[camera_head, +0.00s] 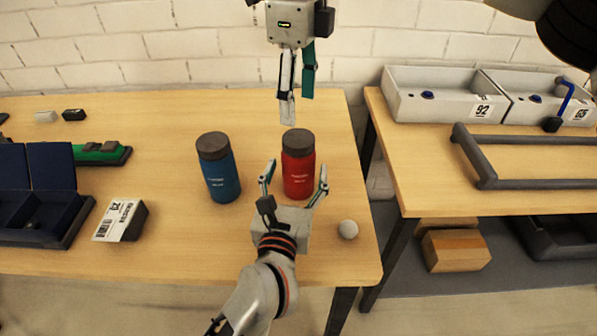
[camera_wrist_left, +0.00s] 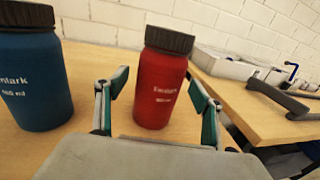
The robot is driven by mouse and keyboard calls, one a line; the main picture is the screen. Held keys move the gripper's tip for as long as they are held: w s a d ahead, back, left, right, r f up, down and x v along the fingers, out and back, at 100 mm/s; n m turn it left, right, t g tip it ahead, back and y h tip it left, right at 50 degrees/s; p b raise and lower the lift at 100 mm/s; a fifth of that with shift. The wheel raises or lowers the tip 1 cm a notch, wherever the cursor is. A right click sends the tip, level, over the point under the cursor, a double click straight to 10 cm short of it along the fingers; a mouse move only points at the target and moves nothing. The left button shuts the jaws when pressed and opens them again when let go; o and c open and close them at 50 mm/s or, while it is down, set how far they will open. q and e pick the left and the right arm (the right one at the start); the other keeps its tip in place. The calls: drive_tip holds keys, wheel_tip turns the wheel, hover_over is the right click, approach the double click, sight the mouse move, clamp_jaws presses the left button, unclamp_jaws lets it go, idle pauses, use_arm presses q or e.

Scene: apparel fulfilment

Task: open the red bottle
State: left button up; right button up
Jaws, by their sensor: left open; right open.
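The red bottle (camera_head: 298,172) stands upright on the wooden table with its dark cap (camera_head: 298,142) on. It also shows in the left wrist view (camera_wrist_left: 160,88), ahead of and between the fingers. My left gripper (camera_head: 295,178) is open, low, with one finger on each side of the red bottle's lower body; I cannot tell whether they touch it. My right gripper (camera_head: 298,84) is open and empty, pointing down above and behind the cap, apart from it. The blue bottle (camera_head: 219,172) with a dark cap stands upright left of the red one, and shows at left (camera_wrist_left: 32,75).
A labelled black box (camera_head: 121,220) and a dark blue case (camera_head: 40,215) lie at left. A second table at right holds grey bins (camera_head: 432,108) and a grey frame (camera_head: 487,183). The table behind the bottles is clear.

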use_arm(q)
drive_tip(key=shift+w+d, duration=0.15)
drive_tip(key=shift+w, duration=0.95)
